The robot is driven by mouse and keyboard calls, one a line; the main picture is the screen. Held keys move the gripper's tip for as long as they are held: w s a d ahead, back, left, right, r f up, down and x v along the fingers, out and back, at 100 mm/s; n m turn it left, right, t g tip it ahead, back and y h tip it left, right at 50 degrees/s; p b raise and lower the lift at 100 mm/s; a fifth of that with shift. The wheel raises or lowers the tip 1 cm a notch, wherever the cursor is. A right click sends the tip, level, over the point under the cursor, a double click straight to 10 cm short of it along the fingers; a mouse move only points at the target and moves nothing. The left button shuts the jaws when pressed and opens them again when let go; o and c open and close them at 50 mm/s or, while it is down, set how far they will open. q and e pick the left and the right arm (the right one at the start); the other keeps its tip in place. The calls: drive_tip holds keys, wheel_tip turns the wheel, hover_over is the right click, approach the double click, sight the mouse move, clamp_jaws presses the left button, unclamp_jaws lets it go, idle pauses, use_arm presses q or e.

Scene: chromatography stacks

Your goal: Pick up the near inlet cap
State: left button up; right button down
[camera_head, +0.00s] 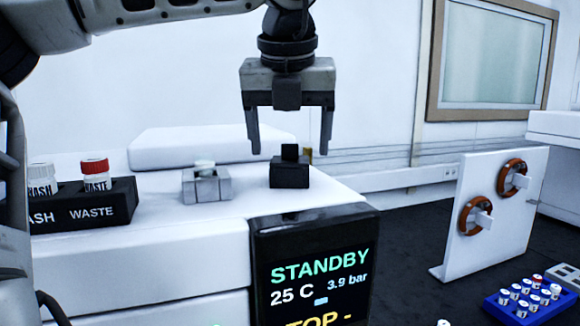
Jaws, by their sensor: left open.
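My left gripper (290,150) points down, open and empty, above the white bench unit (130,262). Its two dark fingers are spread to either side of the small black knob on a black block (290,176); in this view the knob shows between the fingertips, and I cannot tell whether they are level with it. A grey metal block (206,186) with a pale cap (204,165) on top stands to the left. No label shows which of these is the near inlet cap. My right gripper is not in view.
A black rack (88,214) marked WASH and WASTE holds a white-capped and a red-capped bottle at left. A display (315,275) reads STANDBY at the unit's front. A white upright panel (492,215) with two orange rings and a blue vial rack (527,303) are at right.

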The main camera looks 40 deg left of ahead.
sight(290, 150)
use_arm(q)
drive_tip(key=x, duration=0.4)
drive_tip(key=c, duration=1)
drive_tip(key=shift+c, duration=0.2)
